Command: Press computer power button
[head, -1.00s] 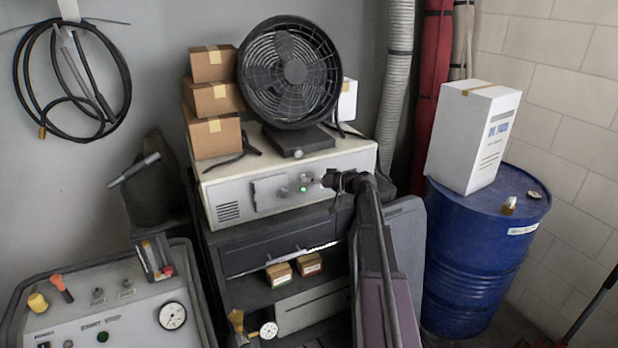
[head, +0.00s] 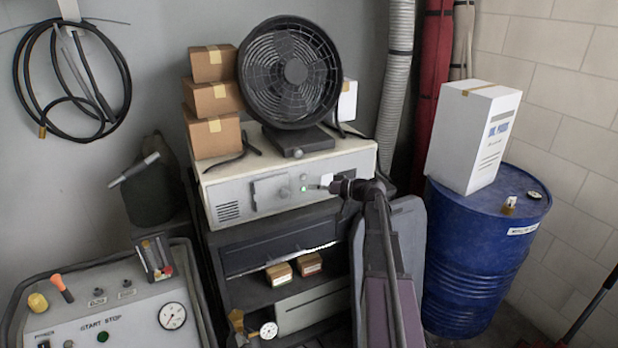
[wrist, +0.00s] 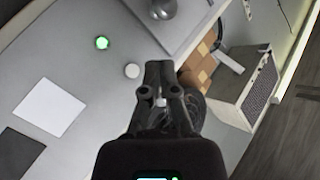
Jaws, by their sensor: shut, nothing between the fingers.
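The computer (head: 230,190) is a wide beige-grey case on a black rack, below the fan. Its front carries a green lit round button (head: 303,188) with a small pale round button (head: 303,177) just above it. In the wrist view the green light (wrist: 101,43) and pale button (wrist: 132,70) show left of my gripper (wrist: 160,68), with the pale one closer. My gripper's fingers are together and empty. In the head view my gripper (head: 328,186) is at the right part of the front panel, right of the green light. I cannot tell whether it touches the panel.
A black fan (head: 290,72) and cardboard boxes (head: 214,98) stand on the case. A control console (head: 105,310) is at lower left. A blue drum (head: 470,260) bearing a white box (head: 470,135) stands at right.

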